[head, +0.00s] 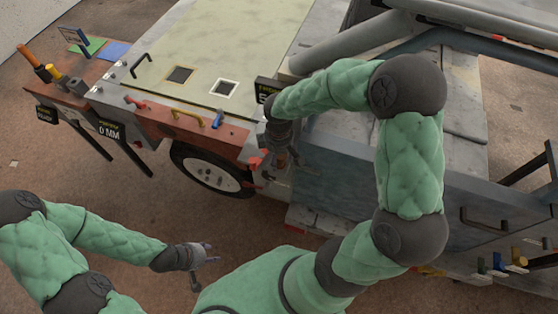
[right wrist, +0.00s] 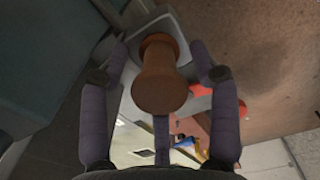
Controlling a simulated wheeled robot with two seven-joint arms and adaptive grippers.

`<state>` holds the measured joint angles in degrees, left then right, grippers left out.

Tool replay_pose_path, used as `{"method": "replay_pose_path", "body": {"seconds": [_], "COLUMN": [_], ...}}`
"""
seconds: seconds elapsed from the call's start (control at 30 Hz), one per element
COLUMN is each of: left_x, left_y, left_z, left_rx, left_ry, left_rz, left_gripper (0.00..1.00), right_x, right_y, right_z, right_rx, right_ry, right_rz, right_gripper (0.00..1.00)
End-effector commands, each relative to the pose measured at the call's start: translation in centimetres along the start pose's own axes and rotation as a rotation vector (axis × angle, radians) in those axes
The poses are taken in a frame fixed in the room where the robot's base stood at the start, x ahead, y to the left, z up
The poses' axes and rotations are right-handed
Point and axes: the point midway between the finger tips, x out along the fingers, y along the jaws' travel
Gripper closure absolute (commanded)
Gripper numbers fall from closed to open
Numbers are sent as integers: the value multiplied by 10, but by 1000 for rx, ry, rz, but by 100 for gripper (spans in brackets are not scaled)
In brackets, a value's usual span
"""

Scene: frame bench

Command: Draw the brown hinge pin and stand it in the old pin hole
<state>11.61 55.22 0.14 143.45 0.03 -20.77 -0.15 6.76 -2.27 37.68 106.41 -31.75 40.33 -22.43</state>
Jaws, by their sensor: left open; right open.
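The brown hinge pin (right wrist: 160,75), with a broad rounded head, shows in the right wrist view. It sits at a grey metal bracket (right wrist: 170,30). My right gripper (right wrist: 158,60) is open, with its fingers on either side of the pin, apparently not closed on it. In the head view my right gripper (head: 284,160) is at the near corner of the bench, beside the blue-grey panel, and the pin is hard to make out there. My left gripper (head: 207,254) is open and empty over the floor at lower left. I cannot pick out the old pin hole.
A pale hood panel (head: 205,50) has two square openings. Red, yellow and blue handles (head: 188,117) line its brown front rail. A ledge (head: 68,98) at far left carries orange and yellow upright pieces. A wheel (head: 210,170) is below. The floor at lower left is clear.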

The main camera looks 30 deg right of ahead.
Motion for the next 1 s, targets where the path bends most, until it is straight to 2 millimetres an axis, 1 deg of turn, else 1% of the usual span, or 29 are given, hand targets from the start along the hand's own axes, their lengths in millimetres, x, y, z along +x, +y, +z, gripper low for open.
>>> {"method": "replay_pose_path", "body": {"seconds": [0.03,0.1,0.33,0.37,0.4,0.47,0.5,0.57,1.0], "left_x": [1,1,1,1,1,1,1,1,1], "left_y": [0,0,0,0,0,0,0,0,0], "left_z": [0,0,0,0,0,0,0,0,0], "left_rx": [0,0,0,0,0,0,0,0,0], "left_ry": [0,1,0,0,1,1,1,1,0], "left_rz": [0,0,0,0,0,0,0,0,0], "left_gripper": [51,51,51,51,51,51,51,51,51], "right_x": [8,11,11,11,11,11,11,11,13], "right_y": [-2,-1,-1,-1,-1,-1,-1,-1,-4], "right_z": [2,2,1,1,1,1,1,2,4], "right_rx": [-1,-1,0,0,0,0,0,0,-1], "right_ry": [-6,-4,-2,-2,-2,-3,-3,-5,-12], "right_rz": [-5,-4,-2,-2,-2,-2,-2,-4,-10], "right_gripper": [44,44,44,43,54,71,82,99,100]}}
